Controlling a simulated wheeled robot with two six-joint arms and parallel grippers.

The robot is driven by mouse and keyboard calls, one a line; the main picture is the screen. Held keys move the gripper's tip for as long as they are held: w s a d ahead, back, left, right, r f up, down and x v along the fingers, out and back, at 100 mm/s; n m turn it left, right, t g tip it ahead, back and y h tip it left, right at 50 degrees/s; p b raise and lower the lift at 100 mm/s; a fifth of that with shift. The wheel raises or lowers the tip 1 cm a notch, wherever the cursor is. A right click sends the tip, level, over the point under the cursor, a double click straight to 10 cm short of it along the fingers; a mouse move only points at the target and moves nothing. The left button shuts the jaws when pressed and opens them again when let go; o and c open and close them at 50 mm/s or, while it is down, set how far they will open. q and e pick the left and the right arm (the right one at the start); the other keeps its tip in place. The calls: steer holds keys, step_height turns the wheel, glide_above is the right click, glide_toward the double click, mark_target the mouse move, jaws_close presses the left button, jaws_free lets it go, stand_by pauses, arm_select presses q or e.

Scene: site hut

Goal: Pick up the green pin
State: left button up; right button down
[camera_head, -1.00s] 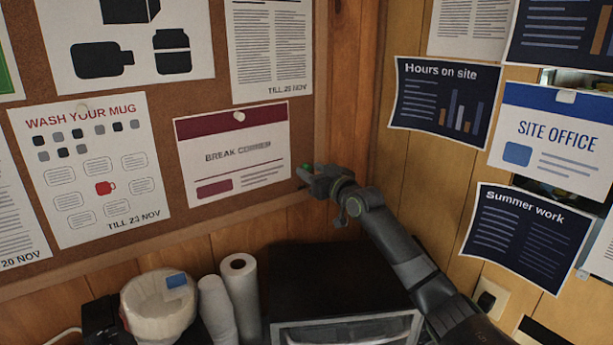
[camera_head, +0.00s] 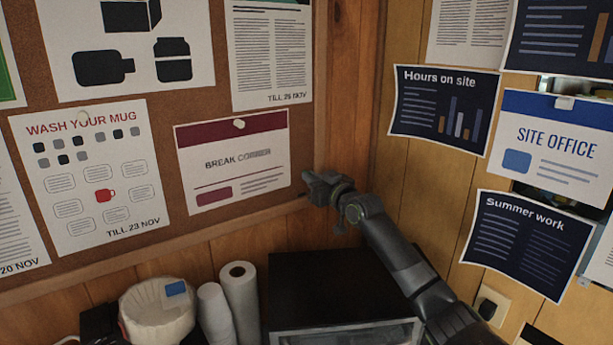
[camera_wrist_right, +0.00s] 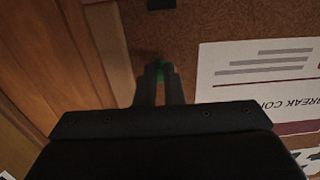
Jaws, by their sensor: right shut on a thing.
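The green pin (camera_wrist_right: 161,71) shows in the wrist view as a small patch of green between the tips of my right gripper's fingers. My right gripper (camera_wrist_right: 160,76) is shut on it, close to the brown cork board (camera_wrist_right: 186,28). In the head view my right gripper (camera_head: 308,178) is by the lower right corner of the board, just right of the "Break corner" notice (camera_head: 240,175). The pin is hidden by the fingers there. I cannot tell whether its point is still in the cork. My left gripper is not in view.
A wooden frame edge (camera_head: 320,120) and the room corner are close to my right gripper. Below stand a dark box-shaped appliance (camera_head: 330,285), paper rolls (camera_head: 238,290) and a white bowl-like stack (camera_head: 158,315). Dark notices (camera_head: 440,108) hang on the right wall.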

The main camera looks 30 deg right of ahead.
stand_by(0.5)
steer(key=shift+s+d+p, duration=0.2)
steer(key=shift+s+p, duration=1.85)
steer(key=shift+s, duration=0.2)
steer(key=shift+f, duration=0.1)
steer(key=shift+s+d+r+p, duration=0.1)
steer(key=shift+s+r+p, duration=0.4)
steer(key=shift+s+p, duration=0.6)
steer(key=shift+s+d+r+p, duration=0.1)
steer(key=shift+s+r+p, duration=0.4)
steer(key=shift+p, duration=0.95)
steer(key=shift+s+r+p, duration=0.45)
steer(key=shift+s+p, duration=0.45)
steer(key=shift+p, duration=0.4)
